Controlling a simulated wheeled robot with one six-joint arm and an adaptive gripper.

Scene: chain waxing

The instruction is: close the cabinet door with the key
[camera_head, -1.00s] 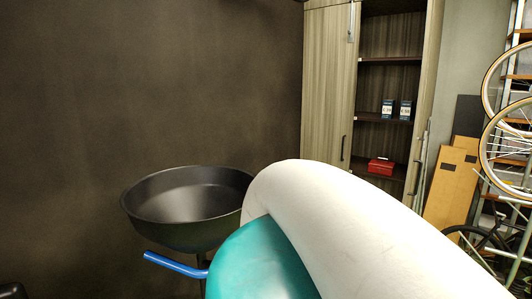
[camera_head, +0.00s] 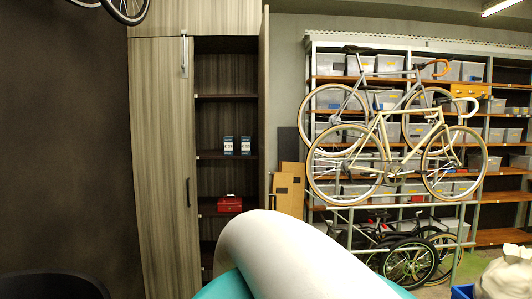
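A tall wood-grain cabinet (camera_head: 160,150) stands left of centre. Its left door is shut and has a dark vertical handle (camera_head: 188,192). Its right door (camera_head: 264,110) stands open and shows almost edge-on, so its face is mostly hidden. A small metallic piece (camera_head: 184,56) hangs near the top of the left door; I cannot tell whether it is a key. No key can be made out elsewhere. My gripper is out of view; only white and teal parts of my arm show at the bottom, covering the cabinet's lower right.
Shelves inside hold two small blue-and-white boxes (camera_head: 228,146) and a red box (camera_head: 230,203). Bicycles (camera_head: 390,160) hang before a metal rack of bins at right. Cardboard panels (camera_head: 286,190) lean beside the cabinet. A dark basin (camera_head: 55,286) is at lower left.

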